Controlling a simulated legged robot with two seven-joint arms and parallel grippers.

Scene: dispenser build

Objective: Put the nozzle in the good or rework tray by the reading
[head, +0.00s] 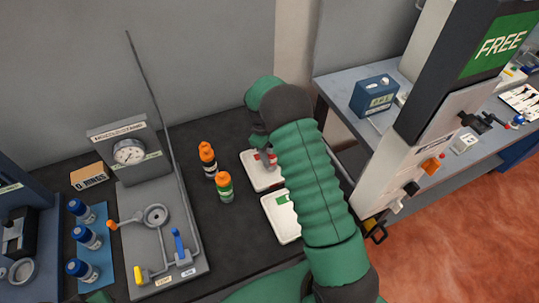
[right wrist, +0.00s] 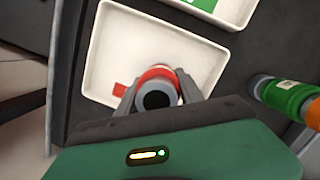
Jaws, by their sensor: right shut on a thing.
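My right gripper (right wrist: 152,90) is shut on the nozzle (right wrist: 155,96), a grey piece with a dark round opening and a red band. It holds the nozzle over the white tray with the red label (right wrist: 95,62); whether the nozzle touches the tray floor cannot be told. In the head view this tray (head: 250,157) is the farther one, partly hidden by my right arm. The white tray with the green label (head: 279,229) is nearer and empty where it shows. The gauge (head: 129,151) stands at the back of the grey fixture; its reading is too small to tell. My left gripper is not seen.
Two orange-capped bottles (head: 225,188) stand just left of the trays. The grey fixture (head: 142,205) has a ring, a blue lever and a yellow lever. Blue-capped bottles (head: 86,237) and an O-rings box (head: 89,177) are farther left. A post with a FREE sign (head: 500,44) stands right.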

